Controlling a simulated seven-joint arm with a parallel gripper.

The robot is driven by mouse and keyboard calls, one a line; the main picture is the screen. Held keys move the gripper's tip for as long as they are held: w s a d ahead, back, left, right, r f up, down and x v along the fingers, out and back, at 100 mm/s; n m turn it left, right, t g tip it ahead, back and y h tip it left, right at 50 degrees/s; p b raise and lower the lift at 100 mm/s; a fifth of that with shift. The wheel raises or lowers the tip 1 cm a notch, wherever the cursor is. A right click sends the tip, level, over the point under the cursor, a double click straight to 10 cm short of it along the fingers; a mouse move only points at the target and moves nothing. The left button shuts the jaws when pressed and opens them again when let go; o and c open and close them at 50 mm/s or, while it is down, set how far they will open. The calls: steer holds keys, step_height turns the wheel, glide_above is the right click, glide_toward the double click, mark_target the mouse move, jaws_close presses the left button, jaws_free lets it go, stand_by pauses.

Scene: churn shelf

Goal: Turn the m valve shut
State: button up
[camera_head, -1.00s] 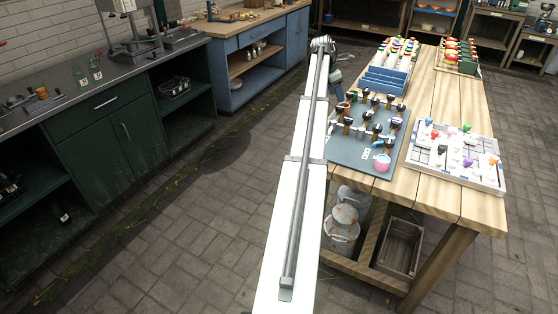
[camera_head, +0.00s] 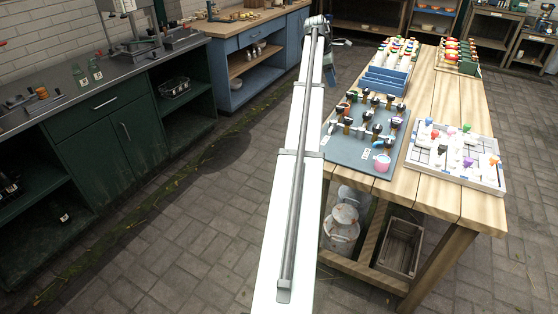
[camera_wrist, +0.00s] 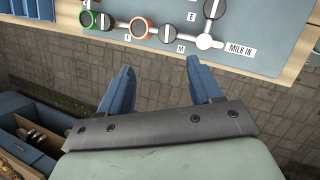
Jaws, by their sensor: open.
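My gripper (camera_wrist: 160,64) is open and empty in the wrist view, its two blue fingers apart over the stone floor just short of the valve board (camera_wrist: 150,8). The letter M is printed near the board's edge, just below and right of a small grey-knobbed valve (camera_wrist: 168,31). This valve lies beyond the fingertips, apart from them. An orange-ringed valve (camera_wrist: 138,27) is at its left. In the head view the grey-blue valve board (camera_head: 345,158) lies on the wooden table with several dark-handled valves; its letters are too small to read there.
A white tray of coloured knobs (camera_head: 455,155) sits right of the board, and a blue rack (camera_head: 385,80) behind it. In the wrist view, a white junction (camera_wrist: 205,41) sits beside the MILK IN label (camera_wrist: 241,48). Open floor lies left of the table.

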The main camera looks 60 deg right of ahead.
steer(key=w+a+f+m+t, duration=0.1)
steer(key=w+a+f+m, duration=0.2)
steer(key=f, duration=0.7)
steer(key=w+a+f+m+t, duration=0.1)
steer(key=w+a+f+m, duration=0.3)
steer(key=a+f+m, duration=0.3)
steer(key=w+a+f+m+t, duration=0.1)
steer(key=w+a+f+m, duration=0.2)
steer(key=a+f, duration=0.9)
steer(key=m, duration=0.2)
steer(key=shift+w+f+m+t+y, duration=0.25)
steer(key=shift+f+m+t+y, duration=0.05)
steer(key=shift+f+y, duration=0.1)
steer(key=shift+a, duration=0.1)
stand_by(0.3)
